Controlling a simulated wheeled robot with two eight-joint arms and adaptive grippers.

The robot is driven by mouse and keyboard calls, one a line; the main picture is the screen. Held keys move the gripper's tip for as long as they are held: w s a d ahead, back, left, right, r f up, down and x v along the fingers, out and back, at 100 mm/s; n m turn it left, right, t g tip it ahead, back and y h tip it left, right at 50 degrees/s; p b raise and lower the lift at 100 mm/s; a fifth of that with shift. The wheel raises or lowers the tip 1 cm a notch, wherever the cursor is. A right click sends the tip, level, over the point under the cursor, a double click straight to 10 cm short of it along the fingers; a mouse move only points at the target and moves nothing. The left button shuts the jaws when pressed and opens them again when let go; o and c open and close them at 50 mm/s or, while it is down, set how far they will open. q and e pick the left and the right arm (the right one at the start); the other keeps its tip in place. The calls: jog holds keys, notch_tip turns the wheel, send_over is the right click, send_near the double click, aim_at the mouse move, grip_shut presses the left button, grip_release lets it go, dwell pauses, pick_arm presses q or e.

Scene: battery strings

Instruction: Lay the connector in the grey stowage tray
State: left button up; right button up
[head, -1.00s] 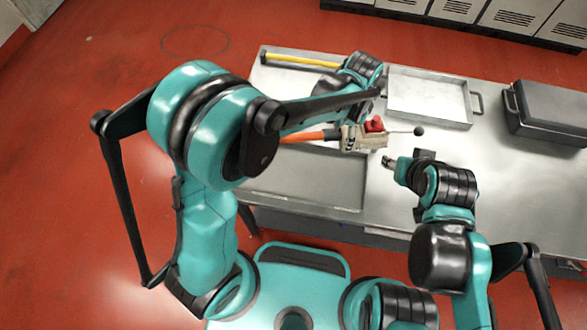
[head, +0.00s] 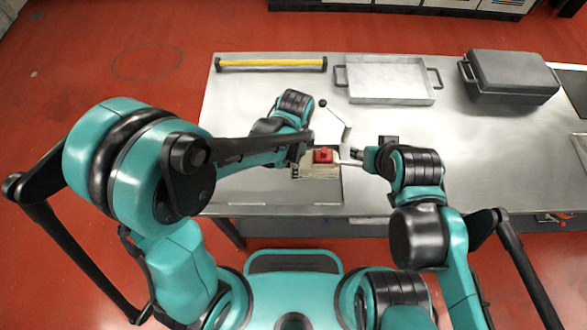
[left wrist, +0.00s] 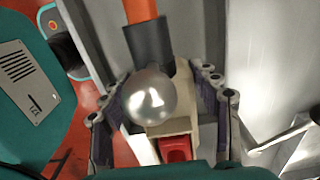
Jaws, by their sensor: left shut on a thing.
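The connector (head: 318,168) is a beige block with a red part on top. My left gripper (head: 304,152) is shut on it, above the front left of the table. In the left wrist view the connector (left wrist: 180,125) sits between the two fingers, with an orange cable (left wrist: 140,10) at its far end. A shiny ball hides part of it. My right gripper (head: 350,156) is close to the right of the connector; its fingers are too small to read. The grey stowage tray (head: 432,95), shallow with two side handles, stands at the table's back middle and looks empty.
A thin bent lever (head: 346,132) with a black ball rises beside the connector. A yellow bar (head: 270,64) lies at the back left. A dark grey case (head: 515,75) stands right of the tray. The table (head: 480,150) is clear at middle right.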

pick_arm(q)
jog(key=shift+s+a+f, duration=0.1)
jog(key=shift+a+f, duration=0.05)
jog(key=shift+f, duration=0.15)
notch_tip(320, 180, down, 4)
jog(key=shift+r+b, duration=0.15)
jog(key=shift+b, duration=0.8)
jog(key=shift+r, duration=0.1)
jog(key=shift+f, duration=0.25)
jog(key=o, duration=1.9)
jog(key=shift+r, duration=0.1)
